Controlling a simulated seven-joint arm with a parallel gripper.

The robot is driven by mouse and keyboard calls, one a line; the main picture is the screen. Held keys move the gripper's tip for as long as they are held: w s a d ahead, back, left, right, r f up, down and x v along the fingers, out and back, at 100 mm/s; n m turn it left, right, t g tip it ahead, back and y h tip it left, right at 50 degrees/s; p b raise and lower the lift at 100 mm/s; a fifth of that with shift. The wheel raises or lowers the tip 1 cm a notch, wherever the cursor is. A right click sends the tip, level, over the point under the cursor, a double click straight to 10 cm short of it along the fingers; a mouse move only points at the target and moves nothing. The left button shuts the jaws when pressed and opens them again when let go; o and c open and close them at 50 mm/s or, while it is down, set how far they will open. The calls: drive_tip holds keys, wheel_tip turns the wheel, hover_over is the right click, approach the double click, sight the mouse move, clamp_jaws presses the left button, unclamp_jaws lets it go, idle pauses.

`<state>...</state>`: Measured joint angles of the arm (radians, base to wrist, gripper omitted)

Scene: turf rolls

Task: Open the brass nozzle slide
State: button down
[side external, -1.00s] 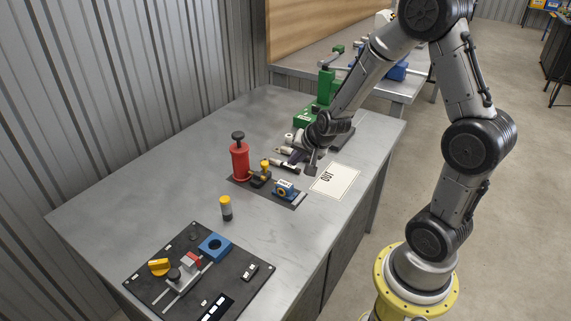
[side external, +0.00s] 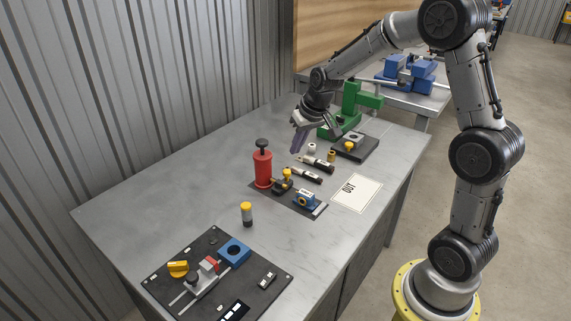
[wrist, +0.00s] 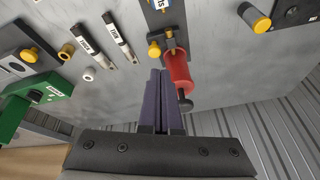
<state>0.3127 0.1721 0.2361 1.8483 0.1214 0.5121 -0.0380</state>
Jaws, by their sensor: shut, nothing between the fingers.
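A small brass-yellow fitting (side external: 283,180) sits on a dark base strip (side external: 262,190), beside a red cylinder with a black knob (side external: 263,168). In the wrist view the brass fitting (wrist: 170,42) is just beyond the fingertips and the red cylinder (wrist: 180,70) is to their right. I cannot tell which part of the fitting slides, or its position. My gripper (side external: 295,150) is shut and empty, raised above the bench behind the red cylinder. Its dark purple fingers (wrist: 158,74) lie together in the wrist view.
A green press (side external: 345,115) and a dark plate with a yellow knob (side external: 356,147) stand farther back. A black panel (side external: 225,275) fills the front; a yellow-capped cylinder (side external: 247,214) stands nearby. The left bench is clear.

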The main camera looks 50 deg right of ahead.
sight(284, 183)
drive_tip(key=shift+n+g, duration=0.4)
drive_tip(key=shift+n, duration=0.2)
drive_tip(key=w+f, duration=0.2)
drive_tip(key=f, duration=0.1)
drive_tip(key=w+d+f, duration=0.1)
drive_tip(key=w+f, duration=0.1)
drive_tip(key=f, duration=0.2)
drive_tip(key=w+d+f, duration=0.1)
drive_tip(key=w+f, duration=0.1)
drive_tip(key=f, duration=0.1)
drive_tip(key=shift+w+d+f, duration=0.15)
drive_tip(key=shift+w+d, duration=0.1)
drive_tip(key=shift+w, duration=0.05)
